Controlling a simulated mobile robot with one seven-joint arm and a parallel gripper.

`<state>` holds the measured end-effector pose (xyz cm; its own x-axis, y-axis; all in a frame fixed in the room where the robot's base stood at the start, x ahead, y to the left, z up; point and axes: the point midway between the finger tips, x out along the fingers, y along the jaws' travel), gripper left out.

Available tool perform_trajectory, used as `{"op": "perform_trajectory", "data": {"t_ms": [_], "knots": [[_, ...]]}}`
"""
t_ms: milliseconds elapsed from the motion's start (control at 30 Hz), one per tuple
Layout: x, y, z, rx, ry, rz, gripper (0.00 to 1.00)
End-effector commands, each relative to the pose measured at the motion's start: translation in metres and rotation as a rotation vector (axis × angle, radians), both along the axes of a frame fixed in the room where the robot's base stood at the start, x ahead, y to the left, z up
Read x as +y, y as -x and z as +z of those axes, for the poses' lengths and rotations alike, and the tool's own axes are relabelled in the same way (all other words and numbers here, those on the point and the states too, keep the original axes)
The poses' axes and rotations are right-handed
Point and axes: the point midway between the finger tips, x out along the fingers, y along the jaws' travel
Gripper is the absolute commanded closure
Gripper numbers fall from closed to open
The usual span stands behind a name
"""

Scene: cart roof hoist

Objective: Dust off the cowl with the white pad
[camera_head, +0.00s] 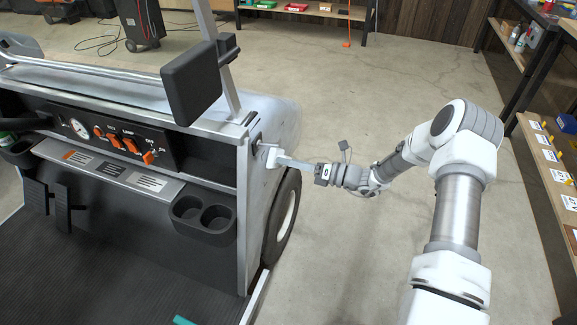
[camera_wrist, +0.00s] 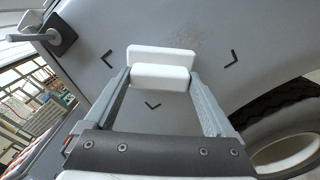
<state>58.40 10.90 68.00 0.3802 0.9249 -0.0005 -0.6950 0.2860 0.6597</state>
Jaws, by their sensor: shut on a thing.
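My gripper (camera_head: 280,160) reaches in from the right to the side of the cart's front cowl (camera_head: 283,118). It is shut on a white pad (camera_head: 270,157). In the wrist view the white pad (camera_wrist: 160,77) sits between the fingertips, with a white block face toward the camera and a wider white part behind it. The pad is at or very near the grey cowl panel (camera_wrist: 225,30); contact cannot be told for sure. Dark corner marks show on the panel left, right and below the pad. A faint speckled dusty patch (camera_wrist: 183,43) shows just above the pad.
A front wheel (camera_head: 284,215) is just below my gripper, and its tyre (camera_wrist: 275,105) is at right in the wrist view. A black mirror (camera_head: 191,83) stands above left on the cart's post. Open concrete floor lies right of the cart. Shelves (camera_head: 548,165) line the far right.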

Motion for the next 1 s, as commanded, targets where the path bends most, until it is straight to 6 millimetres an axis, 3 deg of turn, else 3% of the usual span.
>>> {"op": "perform_trajectory", "data": {"t_ms": [1000], "knots": [[-0.023,-0.068,-0.002,-0.004,-0.001,-0.001,0.55]]}}
